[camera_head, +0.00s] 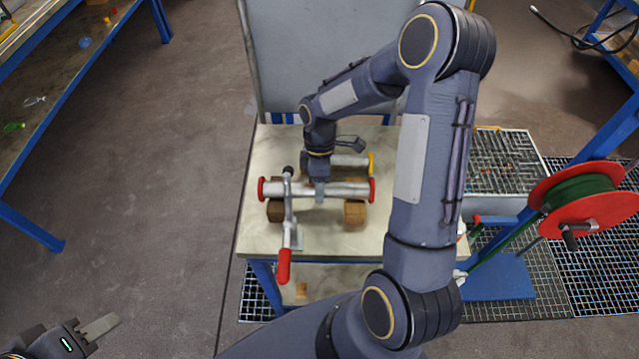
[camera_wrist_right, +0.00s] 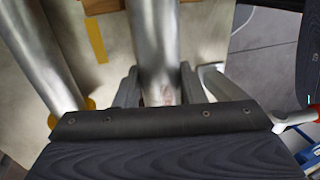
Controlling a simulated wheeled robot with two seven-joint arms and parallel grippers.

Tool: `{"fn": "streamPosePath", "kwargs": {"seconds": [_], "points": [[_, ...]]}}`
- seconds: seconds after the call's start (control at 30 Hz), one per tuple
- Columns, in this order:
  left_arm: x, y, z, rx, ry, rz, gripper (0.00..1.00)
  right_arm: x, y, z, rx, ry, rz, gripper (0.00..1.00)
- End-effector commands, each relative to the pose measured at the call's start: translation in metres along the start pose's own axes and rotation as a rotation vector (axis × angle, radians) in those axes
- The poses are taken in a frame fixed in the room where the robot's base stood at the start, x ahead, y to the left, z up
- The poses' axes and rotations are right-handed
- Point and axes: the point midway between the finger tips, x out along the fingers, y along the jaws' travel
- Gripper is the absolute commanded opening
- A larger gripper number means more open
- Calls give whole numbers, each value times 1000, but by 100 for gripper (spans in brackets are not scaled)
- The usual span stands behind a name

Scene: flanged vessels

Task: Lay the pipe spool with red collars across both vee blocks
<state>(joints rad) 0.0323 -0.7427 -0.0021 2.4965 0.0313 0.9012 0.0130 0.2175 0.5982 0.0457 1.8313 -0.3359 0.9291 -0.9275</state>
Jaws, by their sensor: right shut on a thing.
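The silver pipe spool with red collars (camera_head: 345,189) lies left to right over the two wooden vee blocks, the left one (camera_head: 275,211) and the right one (camera_head: 354,213). Whether it touches both blocks I cannot tell. My right gripper (camera_head: 320,192) is shut on the middle of the spool from above. In the right wrist view the spool (camera_wrist_right: 155,45) runs between the two fingers (camera_wrist_right: 158,90); its collars are out of that view. My left gripper (camera_head: 102,327) is at the lower left, away from the table and empty; its jaw opening is unclear.
A second pipe with yellow collars (camera_head: 350,161) lies just behind. A toggle clamp with a red handle (camera_head: 284,265) stands at the front left, its arm crossing the spool in the picture. A red hose reel (camera_head: 580,200) is at the right. The table's front strip (camera_head: 340,243) is bare.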

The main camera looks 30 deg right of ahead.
Motion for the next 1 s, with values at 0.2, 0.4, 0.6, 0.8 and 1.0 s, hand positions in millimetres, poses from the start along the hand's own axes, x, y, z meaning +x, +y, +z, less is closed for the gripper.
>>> {"fn": "streamPosePath", "kwargs": {"seconds": [0.2, 0.4, 0.6, 0.8, 1.0], "points": [[3, -2, 2, 0, 0, 0, 36, 4, 2, 0, 0, 1, 1, 0], [3, -1, 2, 0, 0, 0, 36, 4, 1, 0, 0, 1, 1, 0], [4, -2, 2, 0, 0, 0, 36, 5, 2, 0, 0, 1, 2, 0], [6, -3, 3, 0, 0, 0, 36, 8, 2, 0, 0, 1, 2, 0], [8, -4, 4, 0, 0, 0, 36, 10, 3, 0, 0, 1, 2, 0]]}}
